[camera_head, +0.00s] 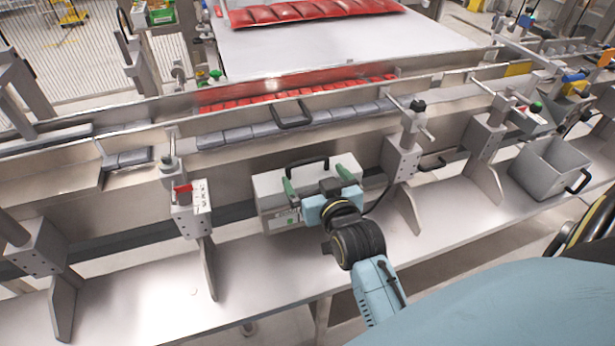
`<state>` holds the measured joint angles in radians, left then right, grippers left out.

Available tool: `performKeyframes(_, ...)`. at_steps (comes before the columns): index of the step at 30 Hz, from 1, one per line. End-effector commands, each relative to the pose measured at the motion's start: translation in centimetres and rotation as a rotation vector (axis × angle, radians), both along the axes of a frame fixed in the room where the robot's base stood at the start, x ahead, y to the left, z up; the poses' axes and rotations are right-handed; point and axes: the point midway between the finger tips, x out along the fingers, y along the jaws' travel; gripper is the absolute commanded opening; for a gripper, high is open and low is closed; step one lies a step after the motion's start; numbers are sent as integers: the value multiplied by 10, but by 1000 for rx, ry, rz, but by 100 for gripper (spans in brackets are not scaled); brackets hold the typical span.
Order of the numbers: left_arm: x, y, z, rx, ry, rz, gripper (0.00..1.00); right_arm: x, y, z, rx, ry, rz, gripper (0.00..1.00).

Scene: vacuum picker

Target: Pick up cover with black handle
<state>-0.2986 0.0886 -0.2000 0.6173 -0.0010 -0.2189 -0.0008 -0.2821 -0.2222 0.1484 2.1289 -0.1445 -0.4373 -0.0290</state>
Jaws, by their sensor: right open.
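A light grey metal cover (268,187) with an arched black handle (307,162) is on the front side of the conveyor, near the middle of the camera_head view. My right gripper (316,180) is in front of it, with its two green fingers spread wide and pointing toward the handle. The fingers look empty, and the handle shows just beyond and between them. I cannot tell whether the fingers touch the cover. The gripper body hides the cover's lower right part. My left gripper is not in view.
Conveyor rails hold a row of grey packs (230,137) and red packs (240,101). Another black handle (291,116) stands over the grey row. Metal brackets (190,210) stand on both sides of the cover. A grey bin (550,165) sits on the ledge at right.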

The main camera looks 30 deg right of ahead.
Motion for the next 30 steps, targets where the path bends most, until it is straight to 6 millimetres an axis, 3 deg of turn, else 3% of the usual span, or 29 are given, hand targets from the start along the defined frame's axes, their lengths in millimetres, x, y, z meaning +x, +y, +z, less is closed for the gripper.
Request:
performKeyframes(8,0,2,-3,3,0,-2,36,20,-4,-4,1,0,0,100)
performKeyframes(18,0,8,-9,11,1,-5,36,62,-13,-10,-1,0,0,100)
performKeyframes(26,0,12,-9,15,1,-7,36,64,-13,-10,0,1,1,100)
performKeyframes(30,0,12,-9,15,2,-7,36,64,-13,-10,0,1,1,84)
